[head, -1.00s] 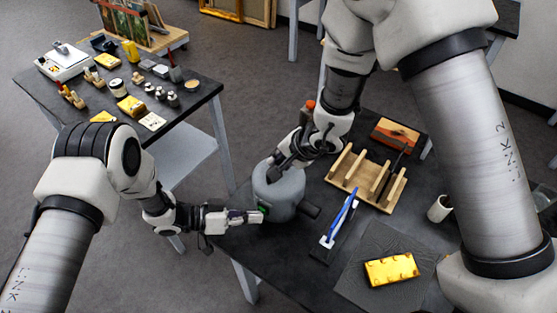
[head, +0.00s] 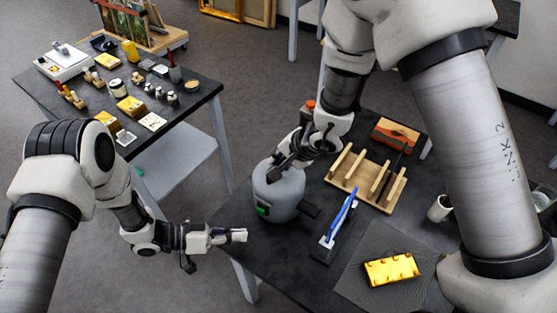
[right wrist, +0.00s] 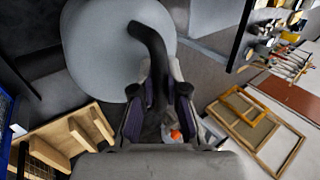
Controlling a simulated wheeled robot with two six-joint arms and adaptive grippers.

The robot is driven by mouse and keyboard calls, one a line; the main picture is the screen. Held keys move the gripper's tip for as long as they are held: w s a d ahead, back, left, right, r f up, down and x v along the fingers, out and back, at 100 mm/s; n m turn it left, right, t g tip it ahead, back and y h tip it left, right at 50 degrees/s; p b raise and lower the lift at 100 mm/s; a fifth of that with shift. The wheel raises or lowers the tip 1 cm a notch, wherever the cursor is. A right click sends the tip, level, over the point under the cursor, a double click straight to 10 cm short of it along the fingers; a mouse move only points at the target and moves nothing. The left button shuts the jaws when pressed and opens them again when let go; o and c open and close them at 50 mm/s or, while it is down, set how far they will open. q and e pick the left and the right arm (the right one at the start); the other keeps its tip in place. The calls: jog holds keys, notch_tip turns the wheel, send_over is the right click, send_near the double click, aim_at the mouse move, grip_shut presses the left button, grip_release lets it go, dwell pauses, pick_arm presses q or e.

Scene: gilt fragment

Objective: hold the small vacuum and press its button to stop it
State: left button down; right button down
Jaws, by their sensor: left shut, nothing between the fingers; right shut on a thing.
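The small vacuum (head: 279,194) is a rounded grey body with a dark nozzle pointing right, standing on the dark table. Its green button (head: 263,211) faces the lower left and looks lit. My right gripper (head: 275,172) is shut on the vacuum's handle at its top. In the right wrist view the dark curved handle (right wrist: 150,48) runs down between the fingers, with the grey body (right wrist: 95,40) behind it. My left gripper (head: 243,235) is shut and empty, below and left of the button, apart from the vacuum near the table's edge.
A wooden rack (head: 366,181) stands right of the vacuum. A blue-handled tool (head: 343,217) on a stand is close to the nozzle. A gilt block (head: 391,269) lies on a dark mat (head: 352,287). A second table (head: 200,95) holds small items.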

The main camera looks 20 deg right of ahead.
jog(key=c, duration=1.1)
grip_release()
jog(key=v, duration=1.2)
